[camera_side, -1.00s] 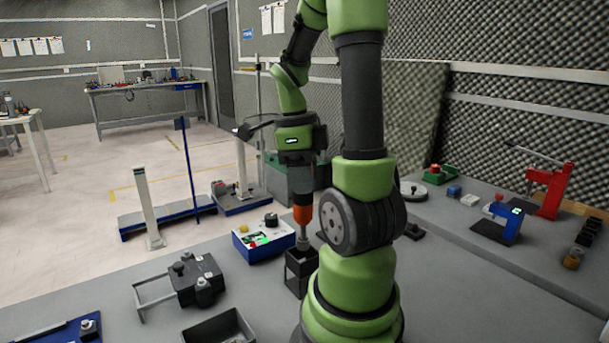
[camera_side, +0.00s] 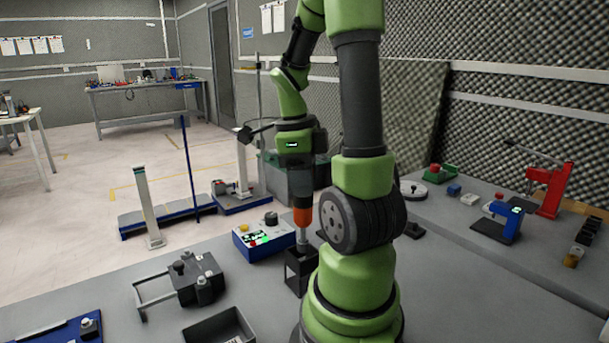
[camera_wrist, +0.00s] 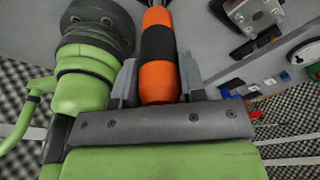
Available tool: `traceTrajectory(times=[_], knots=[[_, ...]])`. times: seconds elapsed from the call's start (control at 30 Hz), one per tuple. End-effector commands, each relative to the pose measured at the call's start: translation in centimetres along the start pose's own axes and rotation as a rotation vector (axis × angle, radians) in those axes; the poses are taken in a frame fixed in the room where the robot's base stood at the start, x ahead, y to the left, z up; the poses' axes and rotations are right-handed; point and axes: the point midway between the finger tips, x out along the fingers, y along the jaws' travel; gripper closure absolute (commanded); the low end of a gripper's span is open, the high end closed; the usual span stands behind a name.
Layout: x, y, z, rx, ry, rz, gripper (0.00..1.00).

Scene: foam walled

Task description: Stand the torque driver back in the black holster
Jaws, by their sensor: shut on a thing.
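The torque driver (camera_side: 303,216) has an orange and black grip and a grey metal lower end. It hangs upright in my gripper (camera_side: 302,197). The black holster (camera_side: 298,277) stands on the bench directly below, left of my arm's base. The driver's lower end is at the holster's top opening; I cannot tell how far inside it is. In the wrist view, the driver's orange and black grip (camera_wrist: 157,45) lies between the two grey fingers of my gripper (camera_wrist: 159,82), which is shut on it. The holster cannot be made out in the wrist view.
A blue and white box with buttons (camera_side: 264,239) stands close left of the holster. A dark fixture with a handle (camera_side: 195,279) and a dark open tray (camera_side: 220,328) are nearer the front left. A blue device (camera_side: 503,224) and a red press (camera_side: 548,190) are at the right.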

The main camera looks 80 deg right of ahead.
Motion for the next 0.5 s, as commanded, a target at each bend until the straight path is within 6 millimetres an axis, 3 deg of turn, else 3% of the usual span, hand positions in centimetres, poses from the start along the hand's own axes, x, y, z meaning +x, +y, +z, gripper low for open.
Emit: traceTrajectory(times=[0.5], knots=[[1.3, 0.0, 0.2, 0.001, 0.000, 0.001, 0.89]])
